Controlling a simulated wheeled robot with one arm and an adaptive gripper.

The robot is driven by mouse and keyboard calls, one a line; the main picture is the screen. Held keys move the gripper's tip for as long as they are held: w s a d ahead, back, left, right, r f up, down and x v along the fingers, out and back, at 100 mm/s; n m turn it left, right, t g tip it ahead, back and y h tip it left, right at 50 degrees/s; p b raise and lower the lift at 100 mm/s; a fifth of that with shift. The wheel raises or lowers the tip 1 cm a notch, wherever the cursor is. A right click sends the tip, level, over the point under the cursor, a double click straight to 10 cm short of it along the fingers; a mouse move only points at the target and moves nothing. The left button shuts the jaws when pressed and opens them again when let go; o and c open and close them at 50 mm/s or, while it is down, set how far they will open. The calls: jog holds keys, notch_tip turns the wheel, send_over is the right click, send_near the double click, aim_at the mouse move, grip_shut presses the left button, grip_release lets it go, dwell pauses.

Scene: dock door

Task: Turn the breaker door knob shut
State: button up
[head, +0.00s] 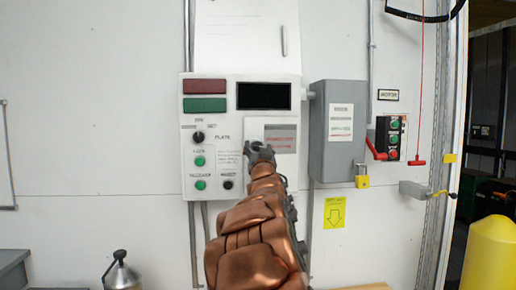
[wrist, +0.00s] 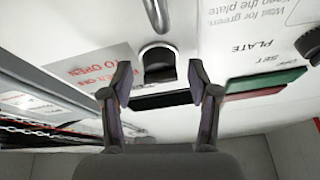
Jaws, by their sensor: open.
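The control panel (head: 215,150) is a pale box on the white wall, with a red and a green strip, a black display, a black selector and green buttons. A grey plate with red lettering (head: 283,140) is at its right; it also shows in the wrist view (wrist: 95,70). Beside the lettering, a dark rounded piece with a pale rim (wrist: 158,62) looks like the breaker door knob. My gripper (head: 258,150) is in front of the panel and hides this spot in the head view. Its open fingers (wrist: 160,85) stand either side of the knob; contact cannot be told.
A grey box (head: 336,132) with a yellow padlock hangs right of the panel. Further right are a button station (head: 391,138) with a red lever and a yellow post (head: 491,255). A metal can (head: 122,272) stands at lower left. The wall left of the panel is mostly clear.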

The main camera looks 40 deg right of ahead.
jog(key=c, duration=1.1)
jog(key=shift+d+n, duration=0.1)
jog(key=shift+n, duration=0.3)
jog(key=n+y+p, duration=0.1)
jog(key=n, duration=0.1)
jog(key=n+t+y+p, duration=0.1)
jog(key=n, duration=0.2)
jog(key=shift+s+d+r+t+y, duration=0.1)
jog(key=shift+r+t+y, duration=0.05)
jog(key=shift+t+y, duration=0.2)
jog(key=n+y+p, duration=0.1)
jog(key=n, duration=0.2)
jog(key=n+y+p, duration=0.1)
jog(key=n+y, duration=0.1)
jog(key=n, duration=0.1)
jog(key=shift+r+n+p, duration=0.2)
jog(key=shift+n+p, duration=0.1)
jog(key=shift+p, duration=0.1)
jog(key=n+y+p, duration=0.1)
jog(key=n, duration=0.2)
jog(key=n+y+p, duration=0.1)
jog(key=n+p, duration=0.1)
jog(key=n, duration=0.1)
jog(key=shift+r+p, duration=0.15)
jog(key=shift+p, duration=0.15)
jog(key=shift+n+g+y+p, duration=0.65)
jog(key=shift+n+g+p, duration=0.3)
jog(key=shift+n, duration=1.05)
